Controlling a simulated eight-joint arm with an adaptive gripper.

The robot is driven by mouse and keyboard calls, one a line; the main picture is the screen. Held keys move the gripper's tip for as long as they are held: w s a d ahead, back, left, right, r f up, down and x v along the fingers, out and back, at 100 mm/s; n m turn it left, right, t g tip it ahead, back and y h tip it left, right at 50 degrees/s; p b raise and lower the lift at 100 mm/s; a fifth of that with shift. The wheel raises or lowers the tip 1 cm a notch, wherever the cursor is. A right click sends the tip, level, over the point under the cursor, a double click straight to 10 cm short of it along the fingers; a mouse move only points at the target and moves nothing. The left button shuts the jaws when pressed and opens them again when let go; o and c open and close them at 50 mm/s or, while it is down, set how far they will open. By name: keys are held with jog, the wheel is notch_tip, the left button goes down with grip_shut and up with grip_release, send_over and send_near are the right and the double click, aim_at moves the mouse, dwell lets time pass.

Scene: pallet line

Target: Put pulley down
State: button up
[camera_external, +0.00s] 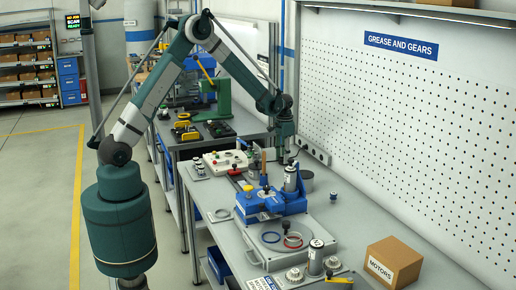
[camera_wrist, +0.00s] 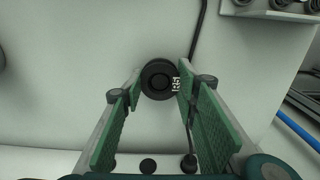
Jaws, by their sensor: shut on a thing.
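The pulley (camera_wrist: 156,80) is a dark, round, grooved-looking disc with a small white printed label on its right side. It shows in the wrist view between the tips of my gripper (camera_wrist: 160,88). The green-padded fingers stand on its left and right, shut on it. In the external view my gripper (camera_external: 285,148) points down over the far part of the bench, near the pegboard wall. The pulley cannot be made out for certain there. Its height above the surface is hard to tell.
The grey bench (camera_external: 347,222) has bare room at right, before the MOTORS box (camera_external: 392,263). A blue fixture (camera_external: 270,203) and a silver cylinder (camera_external: 290,178) stand near my gripper. A dark round thing (camera_external: 307,179) is beside them. A black cable (camera_wrist: 199,35) runs close by.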

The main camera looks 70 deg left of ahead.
jog(key=shift+f, duration=0.35)
jog(key=o, duration=0.9)
jog(key=shift+r, duration=0.2)
notch_tip(320, 180, up, 12)
jog(key=shift+r, duration=0.1)
dwell(0.3)
dwell(0.6)
